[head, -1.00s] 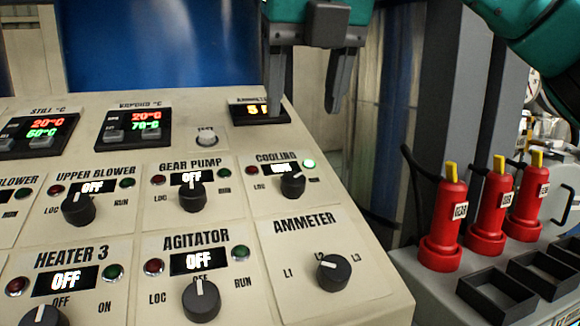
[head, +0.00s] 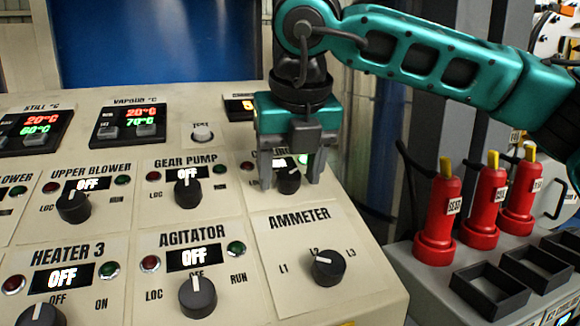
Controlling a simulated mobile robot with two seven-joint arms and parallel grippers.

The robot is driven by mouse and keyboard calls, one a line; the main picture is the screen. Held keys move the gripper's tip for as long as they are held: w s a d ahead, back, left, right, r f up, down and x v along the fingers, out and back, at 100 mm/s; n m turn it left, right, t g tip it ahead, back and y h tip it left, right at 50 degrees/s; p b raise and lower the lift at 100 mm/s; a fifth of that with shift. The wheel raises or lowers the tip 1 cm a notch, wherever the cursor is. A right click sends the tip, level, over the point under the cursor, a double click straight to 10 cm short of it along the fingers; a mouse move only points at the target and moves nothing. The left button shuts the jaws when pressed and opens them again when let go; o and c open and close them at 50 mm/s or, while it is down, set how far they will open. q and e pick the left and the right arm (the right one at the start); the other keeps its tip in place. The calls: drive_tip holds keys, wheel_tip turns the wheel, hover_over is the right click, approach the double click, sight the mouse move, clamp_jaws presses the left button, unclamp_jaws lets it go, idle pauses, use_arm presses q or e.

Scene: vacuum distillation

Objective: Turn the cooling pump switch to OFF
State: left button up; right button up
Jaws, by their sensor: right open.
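The cooling pump switch is a black round knob (head: 288,181) on the sloped beige panel, right of the gear pump knob. Its label and display are mostly hidden behind my right gripper (head: 291,184). A bit of the lit green lamp (head: 303,159) shows above the knob. My right gripper points down at the panel, open, with one finger on each side of the cooling knob. I cannot tell whether the fingers touch it. My left gripper is not in view.
The gear pump knob (head: 187,192) is to the left, the ammeter knob (head: 328,267) below right and the agitator knob (head: 197,296) below left. A white test button (head: 202,132) is above left. Red cylinders with yellow tops (head: 437,222) stand right of the panel, beside black trays (head: 494,289).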

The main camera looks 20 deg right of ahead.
drive_tip(key=shift+c, duration=0.3)
drive_tip(key=c, duration=1)
